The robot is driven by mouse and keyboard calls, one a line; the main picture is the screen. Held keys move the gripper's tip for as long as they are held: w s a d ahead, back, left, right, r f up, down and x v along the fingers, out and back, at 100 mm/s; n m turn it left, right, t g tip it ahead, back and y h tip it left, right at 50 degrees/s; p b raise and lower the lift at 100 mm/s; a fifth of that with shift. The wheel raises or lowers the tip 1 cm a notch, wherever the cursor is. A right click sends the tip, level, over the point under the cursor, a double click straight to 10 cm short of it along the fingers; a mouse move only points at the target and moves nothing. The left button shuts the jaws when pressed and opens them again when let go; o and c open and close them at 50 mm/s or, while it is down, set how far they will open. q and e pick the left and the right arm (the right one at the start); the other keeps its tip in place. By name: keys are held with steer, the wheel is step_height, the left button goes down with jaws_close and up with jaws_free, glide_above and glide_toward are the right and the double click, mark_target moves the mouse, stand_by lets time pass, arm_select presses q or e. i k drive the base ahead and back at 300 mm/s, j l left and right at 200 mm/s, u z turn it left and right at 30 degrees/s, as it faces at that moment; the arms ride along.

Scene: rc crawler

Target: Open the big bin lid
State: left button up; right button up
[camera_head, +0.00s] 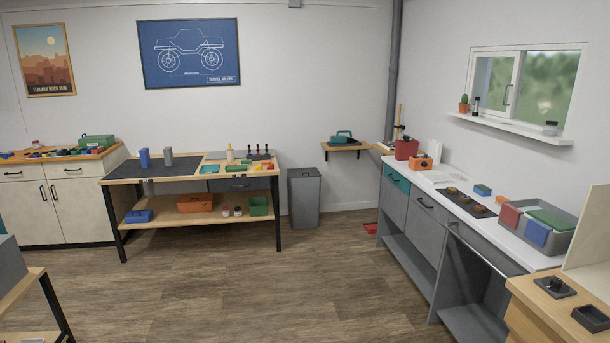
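A tall grey bin (304,198) stands on the floor against the back wall, between the workbench and the right-hand counter. Its flat grey lid (304,173) lies on top and looks closed. The bin is upright and its front is in clear view. Neither of my grippers shows in the head view, so I cannot see whether they are open or shut.
The wooden floor (260,285) ahead is clear up to the bin. A workbench (185,236) stands left of it. A small wall shelf (345,147) hangs to its right. A white-topped counter (440,178) runs along the right. A red item (370,228) lies on the floor.

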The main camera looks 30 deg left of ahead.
mark_target(311, 172)
steer(key=u, duration=0.55)
steer(key=i, duration=5.05)
